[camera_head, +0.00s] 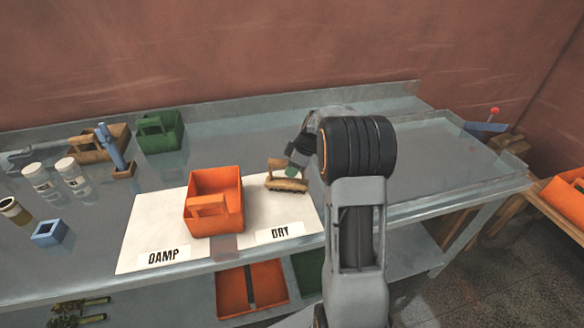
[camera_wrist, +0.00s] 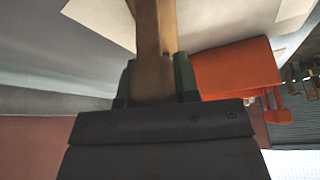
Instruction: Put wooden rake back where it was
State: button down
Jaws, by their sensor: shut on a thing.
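The wooden rake (camera_head: 287,184) is a small tan wooden piece with an upright handle. It appears at the back edge of the DRY half of the white mat (camera_head: 150,225), right of the orange bin. I cannot tell whether it touches the mat. My gripper (camera_head: 292,172) reaches it from the right and is shut on its wooden part. In the wrist view, a wooden bar (camera_wrist: 155,50) sits between the green fingertips of my gripper (camera_wrist: 157,85). The rake's lower end is out of the wrist view.
The orange bin (camera_head: 214,190) stands mid-mat, close left of the rake. A green caddy (camera_head: 160,132), wooden caddy (camera_head: 92,152), blue tool (camera_head: 113,150), white jars (camera_head: 72,175) and blue square cup (camera_head: 50,233) stand left. The metal table (camera_head: 440,160) is clear at right.

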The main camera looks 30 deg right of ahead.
jog(key=shift+f, duration=0.1)
jog(key=c, duration=0.8)
grip_release()
jog(key=shift+c, duration=0.2)
jog(key=b+v, duration=0.1)
jog(key=v, duration=1)
jog(key=s+a+r+m+h, duration=0.25)
jog(key=s+a+m, duration=0.25)
jog(key=s+a, duration=0.45)
jog(key=s+a+f+m, duration=0.2)
jog(key=s+a+m, duration=0.1)
jog(key=s, duration=0.2)
jog(key=s+a+f+m+t+h, duration=0.1)
jog(key=s+a+f+m, duration=0.1)
jog(key=s, duration=0.4)
jog(key=shift+s+a+m+t, duration=0.35)
jog(key=shift+a+m, duration=0.25)
jog(key=shift+a, duration=0.3)
